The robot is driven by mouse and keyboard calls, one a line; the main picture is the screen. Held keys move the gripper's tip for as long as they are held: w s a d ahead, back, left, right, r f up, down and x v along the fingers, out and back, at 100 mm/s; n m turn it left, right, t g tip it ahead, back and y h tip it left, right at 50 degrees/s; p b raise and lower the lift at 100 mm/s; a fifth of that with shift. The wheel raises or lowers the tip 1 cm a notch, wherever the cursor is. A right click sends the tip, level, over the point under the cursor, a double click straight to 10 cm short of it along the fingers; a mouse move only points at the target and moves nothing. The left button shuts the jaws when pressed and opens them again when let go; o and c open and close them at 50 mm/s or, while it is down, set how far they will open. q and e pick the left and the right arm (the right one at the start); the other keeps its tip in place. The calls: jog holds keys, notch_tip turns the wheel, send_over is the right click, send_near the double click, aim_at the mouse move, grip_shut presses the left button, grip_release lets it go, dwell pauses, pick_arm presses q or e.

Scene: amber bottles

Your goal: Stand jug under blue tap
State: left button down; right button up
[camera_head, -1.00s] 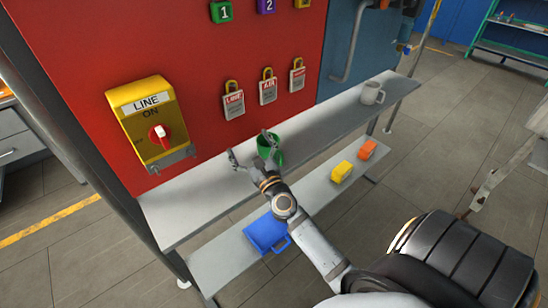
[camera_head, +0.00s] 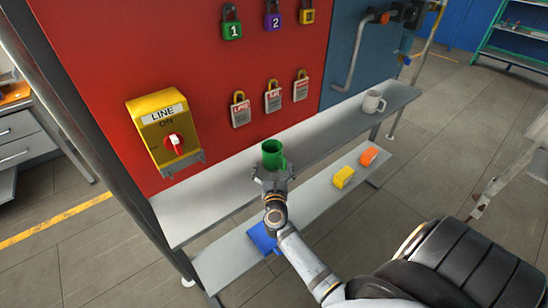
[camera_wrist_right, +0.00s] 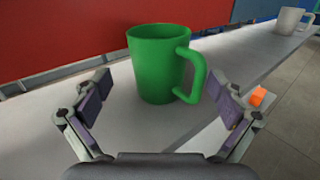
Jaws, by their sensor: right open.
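A green mug-like jug (camera_head: 272,153) stands upright on the upper grey shelf (camera_head: 205,207), in front of the red panel. In the right wrist view the green jug (camera_wrist_right: 160,62) has its handle to the right. My right gripper (camera_head: 274,176) is open at the near side of the green jug. Its fingers (camera_wrist_right: 163,100) spread to both sides of the jug, with clear gaps. A small blue fitting (camera_head: 405,48), perhaps the blue tap, shows at the right edge of the blue panel. My left gripper is not in view.
A white mug (camera_head: 373,102) stands farther right on the upper shelf, near a grey pipe (camera_head: 353,55). The lower shelf holds a blue item (camera_head: 262,238), a yellow block (camera_head: 343,177) and an orange block (camera_head: 369,156). A yellow switch box (camera_head: 165,130) and padlocks are on the red panel.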

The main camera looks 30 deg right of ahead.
aim_at(272, 160)
jog(key=x, duration=0.4)
jog(key=shift+w+p, duration=0.15)
jog(key=shift+p, duration=0.15)
jog(key=shift+a+r, duration=0.1)
jog(key=c, duration=1.3)
jog(key=shift+c, duration=0.8)
